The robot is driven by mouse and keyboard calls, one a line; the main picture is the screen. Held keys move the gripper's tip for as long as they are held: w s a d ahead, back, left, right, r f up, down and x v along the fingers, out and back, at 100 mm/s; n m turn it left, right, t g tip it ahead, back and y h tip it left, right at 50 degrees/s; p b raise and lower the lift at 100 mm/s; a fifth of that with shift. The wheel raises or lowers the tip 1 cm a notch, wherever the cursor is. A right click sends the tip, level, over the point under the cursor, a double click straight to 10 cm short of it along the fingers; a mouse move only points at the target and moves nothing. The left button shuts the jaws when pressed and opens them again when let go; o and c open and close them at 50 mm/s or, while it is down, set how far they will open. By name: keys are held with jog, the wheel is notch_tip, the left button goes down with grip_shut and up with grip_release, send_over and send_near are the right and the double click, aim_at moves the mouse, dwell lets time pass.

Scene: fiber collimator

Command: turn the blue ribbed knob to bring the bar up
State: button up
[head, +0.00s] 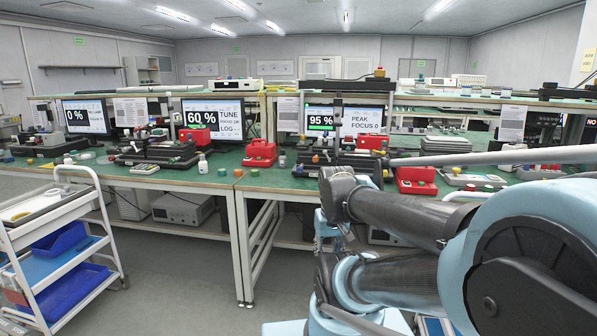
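A monitor (212,118) reads 60 % with a green bar under the number. Another monitor (320,119) reads 95 %, also with a green bar, and a third monitor (86,116) at the left reads 0 %. Dark optical stages (160,152) stand on the bench in front of the screens. Small coloured knobs sit on and around them, too small here to tell which is blue and ribbed. My arm fills the right foreground and covers part of the bench. I cannot make out my gripper's fingers or any contact with a knob.
The green-topped bench (214,182) runs across the middle. Red cases (260,153) and (416,180) stand on it, with a white bottle (203,165) near its front edge. A white trolley (83,197) with blue bins stands at the left. The grey floor (180,275) between is clear.

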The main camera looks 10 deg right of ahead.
jog(key=shift+w, duration=0.15)
jog(key=shift+o, duration=1.4)
jog(key=w+d+r+t+h, duration=0.1)
jog(key=w+d+r+h, duration=0.15)
jog(key=w, duration=0.35)
jog(key=w+d+r+t+h, duration=0.1)
jog(key=w+r, duration=0.2)
jog(key=w, duration=0.3)
jog(key=n+t+h, duration=0.3)
jog(key=t+h, duration=0.2)
jog(key=t, duration=0.3)
send_near(298, 170)
jog(key=x, duration=1.1)
jog(key=shift+w+d, duration=0.1)
jog(key=shift+w, duration=0.05)
